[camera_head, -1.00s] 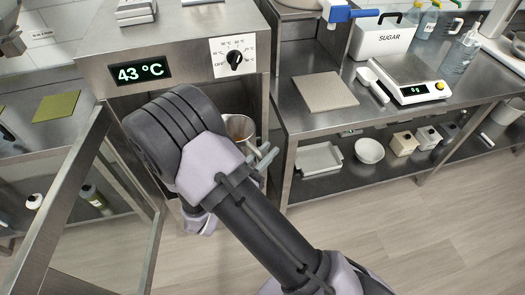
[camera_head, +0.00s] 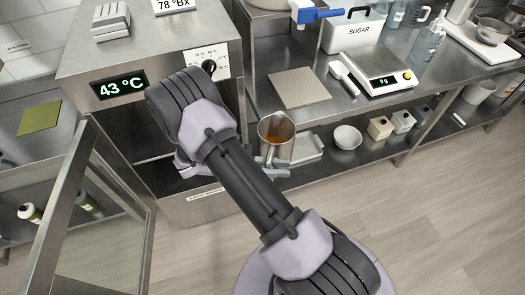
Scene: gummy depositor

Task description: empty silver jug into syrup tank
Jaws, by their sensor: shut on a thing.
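The silver jug (camera_head: 286,150) is a metal vessel with orange-brown liquid inside, seen from above. It is upright or nearly so, in front of the shelving right of the warming cabinet. My gripper (camera_head: 268,163) is shut on the jug at its near left side; the arm partly hides the hold. I cannot identify the syrup tank for sure in this view.
The warming cabinet (camera_head: 150,50) reads 43 °C, and its glass door (camera_head: 85,215) stands open at left. The bench at right holds a square board (camera_head: 299,88), a scale (camera_head: 383,72) and a SUGAR box (camera_head: 352,32). A white bowl (camera_head: 347,137) sits on the lower shelf. The floor at right is clear.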

